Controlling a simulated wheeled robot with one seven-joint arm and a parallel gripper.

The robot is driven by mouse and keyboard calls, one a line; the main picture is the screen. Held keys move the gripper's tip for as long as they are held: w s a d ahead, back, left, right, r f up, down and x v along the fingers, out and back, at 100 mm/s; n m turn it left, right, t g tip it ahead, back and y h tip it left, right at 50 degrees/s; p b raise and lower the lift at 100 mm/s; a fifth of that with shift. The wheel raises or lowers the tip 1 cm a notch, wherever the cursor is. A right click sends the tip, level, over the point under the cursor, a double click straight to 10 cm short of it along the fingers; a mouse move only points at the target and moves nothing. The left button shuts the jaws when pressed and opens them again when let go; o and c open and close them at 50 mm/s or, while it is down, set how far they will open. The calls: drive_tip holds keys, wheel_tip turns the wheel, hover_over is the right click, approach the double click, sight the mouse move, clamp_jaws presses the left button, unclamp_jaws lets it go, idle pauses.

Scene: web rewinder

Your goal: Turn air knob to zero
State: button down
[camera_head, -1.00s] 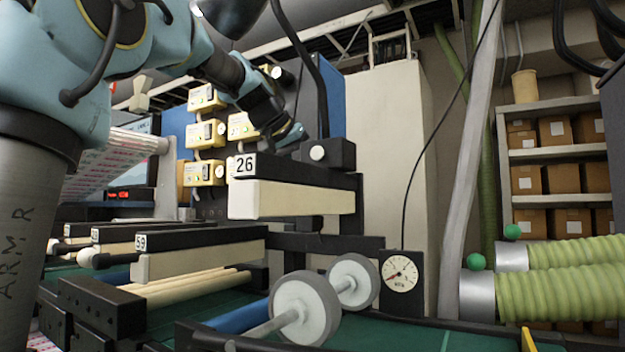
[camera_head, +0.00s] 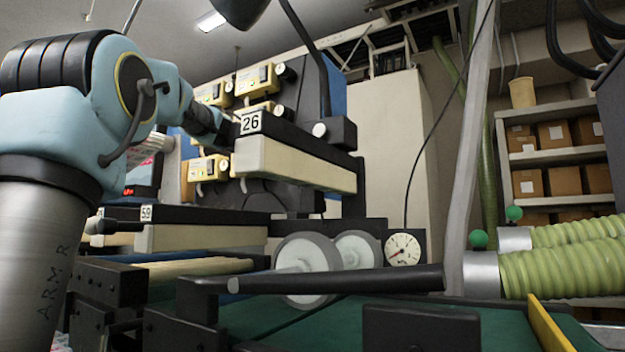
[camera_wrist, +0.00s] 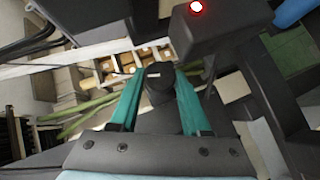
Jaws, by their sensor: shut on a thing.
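My gripper (camera_wrist: 160,76) shows in the wrist view with two teal fingers, shut around a round black knob (camera_wrist: 160,88) that has a pale mark on its upper edge. The knob sits between the fingers; no scale or zero mark can be read. In the head view my arm reaches in behind the block marked 26, which hides the fingers and the knob. A round white pressure gauge (camera_head: 403,249) with a red needle stands at the right of the grey rollers; its numbers are too small to read.
The cream block marked 26 (camera_head: 290,162) juts out beside my wrist. Several yellow boxes (camera_head: 208,168) are on the machine behind it. A black bar (camera_head: 340,280) crosses the front. In the wrist view a black box with a red light (camera_wrist: 196,8) is close to the right finger.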

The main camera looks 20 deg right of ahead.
drive_tip(key=n+h+b, duration=0.2)
drive_tip(key=b, duration=0.1)
drive_tip(key=f+n+g+h+b, duration=0.1)
drive_tip(key=h+b, duration=0.1)
drive_tip(key=b, duration=0.2)
drive_tip(key=shift+n, duration=0.4)
drive_tip(key=shift+r+h+b, duration=0.1)
drive_tip(key=shift+h+b, duration=0.2)
drive_tip(key=shift+b, duration=0.15)
drive_tip(key=shift+c, duration=1.8)
unclamp_jaws()
drive_tip(key=shift+a, duration=0.1)
drive_tip(key=w+a+f+b, duration=0.1)
drive_tip(key=a+b, duration=0.1)
drive_tip(key=a, duration=0.8)
drive_tip(key=shift+w+a, duration=0.15)
drive_tip(key=shift+a, duration=0.15)
drive_tip(key=shift+f, duration=0.1)
